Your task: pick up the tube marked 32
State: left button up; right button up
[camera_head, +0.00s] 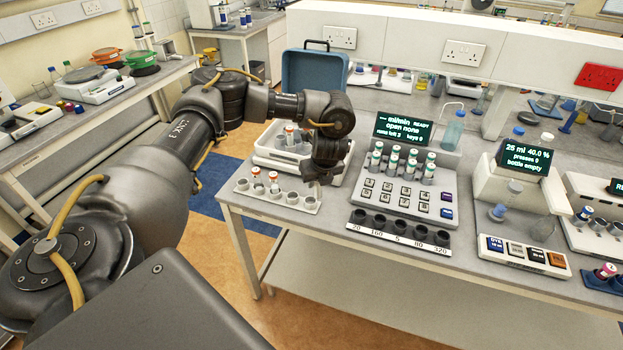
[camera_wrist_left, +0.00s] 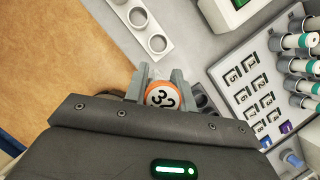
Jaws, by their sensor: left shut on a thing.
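The tube marked 32 (camera_wrist_left: 162,96) shows in the left wrist view as a round white top with an orange ring and black digits. It sits between the two grey fingers of my left gripper (camera_wrist_left: 159,84), which is shut on it. In the head view my left gripper (camera_head: 318,176) is over the right end of the pale tube rack (camera_head: 241,187), at the near left of the bench; the tube in it cannot be made out there. My right gripper is not in view.
Two orange-topped tubes (camera_head: 273,178) stand at the rack's left; its other visible holes look empty. Right of the gripper is a keypad console (camera_head: 432,204) with several teal-banded tubes and a row of dark cups. A white device (camera_head: 262,155) stands behind the rack.

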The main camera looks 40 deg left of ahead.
pick_arm(q)
jog(key=s+d+r+b, duration=0.1)
jog(key=s+d+r, duration=0.2)
jog(key=d, duration=0.4)
jog(key=shift+s, duration=0.55)
